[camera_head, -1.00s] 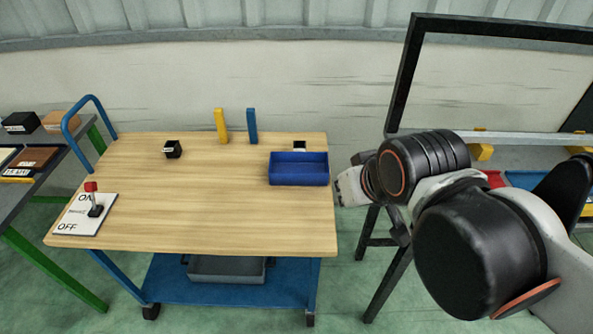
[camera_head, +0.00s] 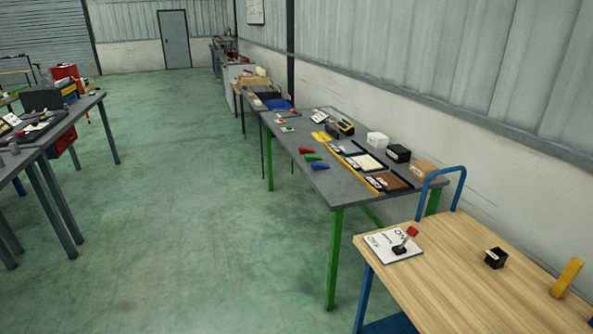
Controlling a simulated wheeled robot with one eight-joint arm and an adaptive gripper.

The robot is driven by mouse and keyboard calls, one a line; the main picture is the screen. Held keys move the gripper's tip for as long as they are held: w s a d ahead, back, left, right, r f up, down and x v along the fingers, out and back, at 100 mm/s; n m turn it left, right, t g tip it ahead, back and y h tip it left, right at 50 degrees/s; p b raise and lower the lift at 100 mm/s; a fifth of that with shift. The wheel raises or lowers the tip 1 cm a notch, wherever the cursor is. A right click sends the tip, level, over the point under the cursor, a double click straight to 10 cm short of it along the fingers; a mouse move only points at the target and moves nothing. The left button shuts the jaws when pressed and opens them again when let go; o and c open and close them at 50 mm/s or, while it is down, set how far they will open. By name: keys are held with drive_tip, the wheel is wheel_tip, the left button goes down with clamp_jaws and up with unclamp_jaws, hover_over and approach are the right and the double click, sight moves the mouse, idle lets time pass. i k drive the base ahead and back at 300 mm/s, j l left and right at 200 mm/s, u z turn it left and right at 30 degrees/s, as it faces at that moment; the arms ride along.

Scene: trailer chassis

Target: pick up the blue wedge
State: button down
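A small blue piece (camera_head: 320,166), which looks like the blue wedge, lies near the left edge of the grey table with green legs (camera_head: 345,200). A green piece (camera_head: 312,157) and a red piece (camera_head: 305,150) lie in a row just behind it. The blue piece is small in the picture, so its exact shape is hard to tell. My gripper and arm are out of view.
A wooden-topped cart (camera_head: 450,270) with a lever switch panel (camera_head: 388,246), a black box (camera_head: 495,258) and a yellow block (camera_head: 567,278) stands at the lower right. Another grey table (camera_head: 60,130) is at left. Open green floor (camera_head: 190,200) lies between.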

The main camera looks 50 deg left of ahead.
sight(315, 166)
drive_tip(key=u, duration=1.85)
drive_tip(key=i+j+u, duration=0.2)
drive_tip(key=i+u, duration=0.45)
drive_tip(key=u, duration=0.2)
drive_tip(key=i, duration=2.8)
drive_tip(key=i+j+z, duration=0.1)
drive_tip(key=i, duration=1.3)
drive_tip(key=i+z, duration=0.1)
drive_tip(key=z, duration=0.35)
drive_tip(key=i+z, duration=0.1)
drive_tip(key=z, duration=0.4)
drive_tip(key=j+z, duration=0.15)
drive_tip(key=z, duration=0.3)
drive_tip(key=i+j+z, duration=0.1)
drive_tip(key=z, duration=0.35)
drive_tip(key=j+z, duration=0.15)
drive_tip(key=z, duration=2.1)
drive_tip(key=i+z, duration=0.1)
drive_tip(key=z, duration=0.25)
